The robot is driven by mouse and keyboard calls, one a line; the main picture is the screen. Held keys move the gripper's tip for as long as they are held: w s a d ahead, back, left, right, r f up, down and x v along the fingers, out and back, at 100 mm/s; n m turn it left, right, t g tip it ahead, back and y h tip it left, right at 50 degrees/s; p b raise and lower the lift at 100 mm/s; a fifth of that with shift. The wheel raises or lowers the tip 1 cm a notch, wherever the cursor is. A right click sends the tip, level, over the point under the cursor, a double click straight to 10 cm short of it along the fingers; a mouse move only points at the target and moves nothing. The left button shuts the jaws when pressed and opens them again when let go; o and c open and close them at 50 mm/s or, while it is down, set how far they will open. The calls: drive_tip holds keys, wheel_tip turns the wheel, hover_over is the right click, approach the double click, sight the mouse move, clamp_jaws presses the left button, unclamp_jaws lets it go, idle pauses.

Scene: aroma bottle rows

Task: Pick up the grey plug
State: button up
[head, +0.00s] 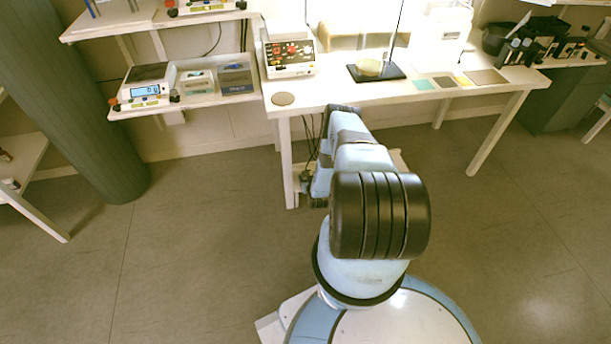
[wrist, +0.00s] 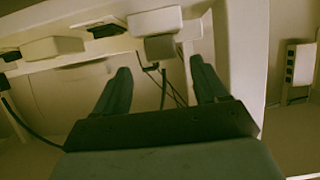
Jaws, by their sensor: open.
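In the wrist view, a small grey block that looks like the grey plug (wrist: 160,48) sits just below a white block (wrist: 155,20). I cannot tell whether the two touch. My gripper (wrist: 160,67) is open, with one dark finger on each side of the picture's middle. The grey plug shows between and just beyond the fingertips, close to the right finger. No contact shows, and nothing is between the fingers. In the head view my arm reaches toward the white table's front edge. The gripper and the plug cannot be made out there.
In the wrist view, another white block (wrist: 52,47) sits at left, and dark cables hang behind the fingers. A pale post stands just right of the right finger, with a socket strip (wrist: 300,64) beyond. In the head view, the white table (head: 420,92) carries several items.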

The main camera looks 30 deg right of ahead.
sight(305, 172)
drive_tip(key=shift+x, duration=3.15)
drive_tip(key=shift+a, duration=0.15)
drive_tip(key=c, duration=1.1)
drive_tip(key=shift+o, duration=0.2)
drive_tip(key=shift+r, duration=0.1)
drive_tip(key=shift+r, duration=0.6)
drive_tip(key=s+a+r, duration=0.5)
drive_tip(key=s+r, duration=0.6)
drive_tip(key=s, duration=0.2)
drive_tip(key=shift+r, duration=0.25)
drive_tip(key=shift+s, duration=0.1)
